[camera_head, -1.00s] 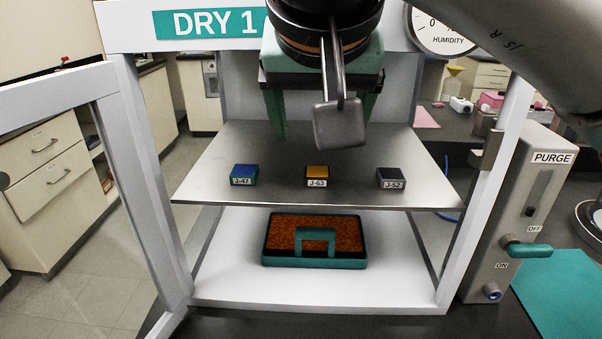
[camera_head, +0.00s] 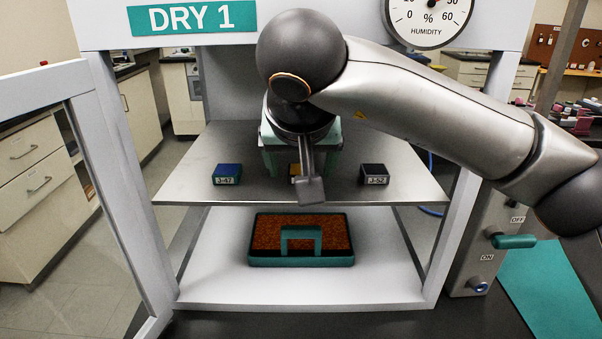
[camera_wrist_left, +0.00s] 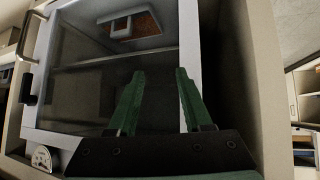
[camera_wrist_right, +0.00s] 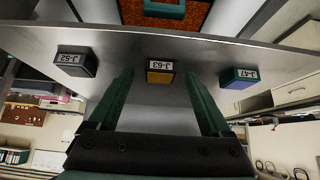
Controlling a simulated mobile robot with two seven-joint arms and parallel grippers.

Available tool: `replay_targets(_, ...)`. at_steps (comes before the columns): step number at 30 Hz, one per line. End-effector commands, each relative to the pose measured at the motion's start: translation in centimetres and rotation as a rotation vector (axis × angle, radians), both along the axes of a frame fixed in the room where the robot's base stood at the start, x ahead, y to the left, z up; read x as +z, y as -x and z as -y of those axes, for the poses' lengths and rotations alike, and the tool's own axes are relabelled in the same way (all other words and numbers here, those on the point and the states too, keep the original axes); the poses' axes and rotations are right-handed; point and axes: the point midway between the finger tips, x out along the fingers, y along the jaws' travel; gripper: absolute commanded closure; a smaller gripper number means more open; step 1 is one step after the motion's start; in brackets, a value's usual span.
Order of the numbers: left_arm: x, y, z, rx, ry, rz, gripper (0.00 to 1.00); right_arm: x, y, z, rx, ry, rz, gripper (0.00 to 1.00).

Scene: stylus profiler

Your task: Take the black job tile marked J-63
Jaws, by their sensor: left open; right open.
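The tile labelled J-63 is yellow-topped, not black, in the right wrist view (camera_wrist_right: 160,77); in the head view it (camera_head: 294,169) is partly hidden behind my right wrist. The black-topped tile (camera_head: 374,170) is labelled J-52 and sits to its right. A blue-topped tile (camera_head: 227,170) labelled J-47 sits to its left. All three stand on the metal shelf (camera_head: 250,192). My right gripper (camera_wrist_right: 159,74) is open, its fingers either side of J-63 in its wrist view; I cannot tell whether they reach it. My left gripper (camera_wrist_left: 160,73) is open and empty, outside the head view.
The shelf is inside the white DRY 1 cabinet, its door (camera_head: 95,140) open at left. A teal tray (camera_head: 301,260) of orange beads lies on the cabinet floor below. A purge panel with a teal lever (camera_head: 515,241) stands at right. A humidity gauge (camera_head: 428,16) is above.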

Motion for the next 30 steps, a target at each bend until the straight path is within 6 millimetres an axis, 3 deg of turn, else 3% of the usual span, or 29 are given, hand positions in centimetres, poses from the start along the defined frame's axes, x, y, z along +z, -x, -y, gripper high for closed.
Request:
replay_targets(7, 0.02, -0.04, 0.06, -0.001, 0.001, 0.0, 0.5, -0.11, -0.13, 0.01, 0.0, 0.0, 0.001, 0.18)
replay_targets(27, -0.06, 0.02, 0.07, -0.001, 0.0, -0.002, 0.5, -0.08, -0.09, 0.0, 0.0, 0.0, 0.001, 0.93)
replay_targets(30, -0.07, 0.05, 0.07, -0.001, 0.0, -0.002, 0.5, -0.08, -0.09, 0.0, 0.0, 0.0, 0.001, 1.0)
